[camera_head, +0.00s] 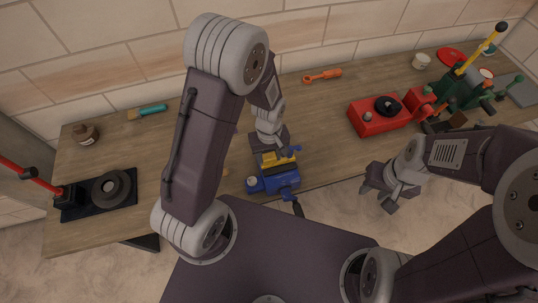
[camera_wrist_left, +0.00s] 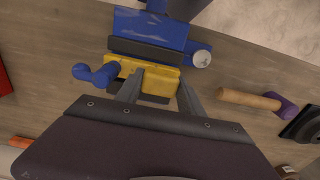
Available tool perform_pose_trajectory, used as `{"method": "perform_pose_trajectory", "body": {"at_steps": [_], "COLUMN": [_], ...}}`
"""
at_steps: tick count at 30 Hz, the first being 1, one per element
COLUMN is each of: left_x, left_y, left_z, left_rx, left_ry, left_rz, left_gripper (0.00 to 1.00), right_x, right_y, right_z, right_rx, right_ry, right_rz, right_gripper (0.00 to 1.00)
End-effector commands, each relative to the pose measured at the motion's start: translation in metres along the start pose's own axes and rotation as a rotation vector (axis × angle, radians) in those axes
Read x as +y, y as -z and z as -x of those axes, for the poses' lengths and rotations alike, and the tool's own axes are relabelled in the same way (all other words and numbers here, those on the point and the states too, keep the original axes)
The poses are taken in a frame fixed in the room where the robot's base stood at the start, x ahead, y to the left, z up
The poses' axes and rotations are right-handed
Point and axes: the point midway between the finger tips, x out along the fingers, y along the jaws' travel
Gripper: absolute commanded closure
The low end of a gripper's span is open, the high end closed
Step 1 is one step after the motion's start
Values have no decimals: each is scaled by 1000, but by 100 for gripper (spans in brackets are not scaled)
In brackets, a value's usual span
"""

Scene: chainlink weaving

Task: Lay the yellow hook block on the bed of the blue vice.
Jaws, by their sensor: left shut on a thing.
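The blue vice (camera_head: 281,182) stands at the front edge of the bench, below my left gripper. It also shows in the left wrist view (camera_wrist_left: 150,27), with dark jaw faces. The yellow hook block (camera_head: 270,159) is at the vice, and in the left wrist view (camera_wrist_left: 122,70) it appears between the dark jaw faces. My left gripper (camera_head: 284,153) is shut on the block, with a finger at either side of its right part (camera_wrist_left: 160,80). Whether the block touches the bed is hidden. My right gripper (camera_head: 377,194) is apart from the vice, open and empty in front of the bench.
A red machine (camera_head: 378,118) and a green one (camera_head: 462,92) stand to the right. A black device (camera_head: 100,193) stands at the far left. A wooden-handled mallet (camera_wrist_left: 250,99) lies beside the vice. An orange tool (camera_head: 321,76) lies at the back.

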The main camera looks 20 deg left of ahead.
Motion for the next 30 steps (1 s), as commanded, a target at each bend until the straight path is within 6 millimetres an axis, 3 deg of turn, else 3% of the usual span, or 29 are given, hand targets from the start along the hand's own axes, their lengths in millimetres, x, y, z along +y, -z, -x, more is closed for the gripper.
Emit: {"method": "perform_pose_trajectory", "body": {"at_steps": [13,14,16,26,30], "left_x": [0,0,0,0,1], "left_y": [0,0,0,0,1], "left_z": [-10,-9,-9,-7,14], "left_rx": [0,1,1,0,5], "left_ry": [0,-1,-1,0,-5], "left_rz": [0,0,0,0,0], "left_gripper": [100,49,30,30,30], "right_x": [0,0,0,0,0], "right_y": [-1,-1,-1,-1,-1], "right_z": [-7,-7,-6,-7,-10], "right_rx": [0,0,0,0,0], "right_ry": [0,0,0,0,0], "right_rz": [0,0,0,0,0], "right_gripper": [64,64,64,64,64]}}
